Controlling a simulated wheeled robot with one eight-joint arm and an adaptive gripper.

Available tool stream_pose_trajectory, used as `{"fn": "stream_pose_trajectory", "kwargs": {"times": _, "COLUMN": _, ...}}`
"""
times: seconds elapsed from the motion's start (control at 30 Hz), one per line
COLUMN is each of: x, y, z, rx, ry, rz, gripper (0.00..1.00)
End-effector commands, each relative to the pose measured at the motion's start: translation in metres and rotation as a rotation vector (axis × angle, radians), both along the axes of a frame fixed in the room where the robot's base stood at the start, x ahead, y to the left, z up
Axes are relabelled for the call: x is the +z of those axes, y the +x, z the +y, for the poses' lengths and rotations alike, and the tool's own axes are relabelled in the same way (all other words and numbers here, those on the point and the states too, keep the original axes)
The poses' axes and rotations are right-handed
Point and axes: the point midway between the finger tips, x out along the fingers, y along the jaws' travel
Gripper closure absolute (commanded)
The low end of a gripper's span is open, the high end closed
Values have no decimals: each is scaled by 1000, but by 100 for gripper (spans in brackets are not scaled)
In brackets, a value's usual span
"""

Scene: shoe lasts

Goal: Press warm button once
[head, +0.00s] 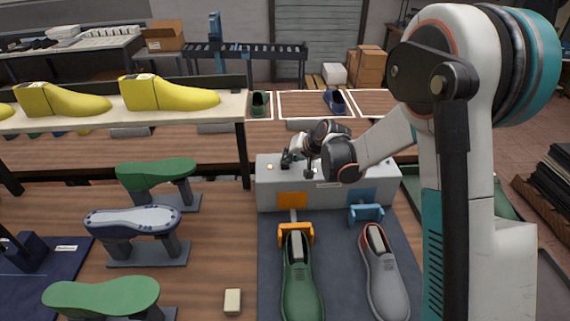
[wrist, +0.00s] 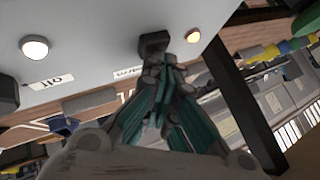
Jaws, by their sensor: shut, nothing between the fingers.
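A pale box (head: 275,190) with controls on top stands at the back of the bench. A small amber button or lamp (head: 270,167) is at its left end; it also shows at the upper right in the wrist view (wrist: 193,36). A round white button (wrist: 34,47) sits near a label at the left of the wrist view. A dark block (wrist: 153,40) stands on the box between them. My gripper (wrist: 162,62) is shut and empty, its tips overlapping that block in view; contact cannot be told. Label words are too blurred to read surely.
A green shoe (head: 300,285) and a grey shoe (head: 385,285) lie before the box, near an orange clamp (head: 296,234) and a blue clamp (head: 366,213). A shelf (head: 215,115) bears yellow lasts (head: 165,95).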

Motion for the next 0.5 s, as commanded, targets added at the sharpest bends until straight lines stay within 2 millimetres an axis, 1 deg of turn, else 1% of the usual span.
{"fn": "stream_pose_trajectory", "kwargs": {"times": 0.3, "x": 16, "y": 0, "z": 0, "rx": 0, "ry": 0, "rz": 0, "gripper": 100}}
{"fn": "stream_pose_trajectory", "kwargs": {"times": 0.5, "x": 18, "y": 0, "z": 0, "rx": 0, "ry": 0, "rz": 0, "gripper": 100}}
